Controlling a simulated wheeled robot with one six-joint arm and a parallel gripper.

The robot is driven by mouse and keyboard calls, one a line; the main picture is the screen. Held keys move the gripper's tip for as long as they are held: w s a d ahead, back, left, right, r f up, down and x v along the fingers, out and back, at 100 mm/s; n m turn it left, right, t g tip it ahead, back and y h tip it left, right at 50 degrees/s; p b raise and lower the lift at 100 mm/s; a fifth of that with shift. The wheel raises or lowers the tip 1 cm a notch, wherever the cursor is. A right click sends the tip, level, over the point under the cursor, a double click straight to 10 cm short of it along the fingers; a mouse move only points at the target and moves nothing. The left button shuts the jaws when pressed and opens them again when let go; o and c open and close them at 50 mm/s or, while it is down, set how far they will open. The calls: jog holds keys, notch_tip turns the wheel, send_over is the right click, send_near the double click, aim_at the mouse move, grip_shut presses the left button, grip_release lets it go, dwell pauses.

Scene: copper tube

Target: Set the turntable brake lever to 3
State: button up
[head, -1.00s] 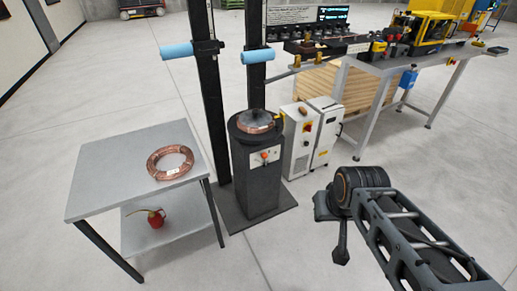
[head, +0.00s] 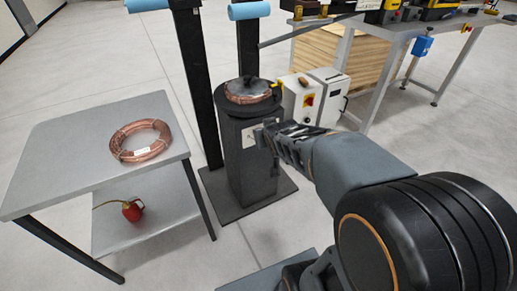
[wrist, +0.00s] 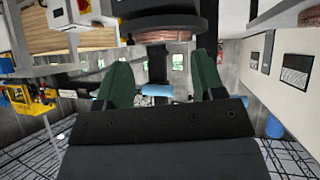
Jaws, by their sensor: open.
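The turntable (head: 231,99) is a dark round disc with a copper coil on it, on top of a black pedestal (head: 250,180) in the head view. A small yellow piece (head: 279,87) sticks out at its right rim; it may be the brake lever, but I cannot tell its setting. My gripper (head: 262,133) is in front of the pedestal's upper part, below the disc, and covers much of its pale panel (head: 247,137). In the wrist view my gripper (wrist: 163,78) has two green fingers spread apart with nothing between them. The dark disc (wrist: 165,27) shows above them.
A grey table (head: 60,150) at the left holds a copper coil (head: 140,141), with a red oil can (head: 133,211) on its lower shelf. Black posts with blue rollers (head: 249,10) stand behind the turntable. White cabinets (head: 304,100) stand close at its right.

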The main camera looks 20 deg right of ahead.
jog(key=w+d+f+t+b, duration=0.2)
jog(key=w+f+b, duration=0.1)
jog(key=f+b, duration=0.3)
jog(key=w+d+f+n+t+y+b, duration=0.1)
jog(key=w+d+f+t+b, duration=0.15)
jog(key=w+f+b, duration=0.35)
jog(key=w+d+f+t+b, duration=0.1)
jog(key=d+f+t+b, duration=0.15)
jog(key=f+b, duration=0.35)
jog(key=shift+t, duration=0.3)
jog(key=w, duration=0.4)
jog(key=w+b, duration=0.1)
jog(key=w, duration=0.4)
jog(key=w+f+b, duration=0.1)
jog(key=w, duration=0.3)
jog(key=shift+w, duration=0.3)
jog(key=shift+c, duration=0.4)
grip_shut()
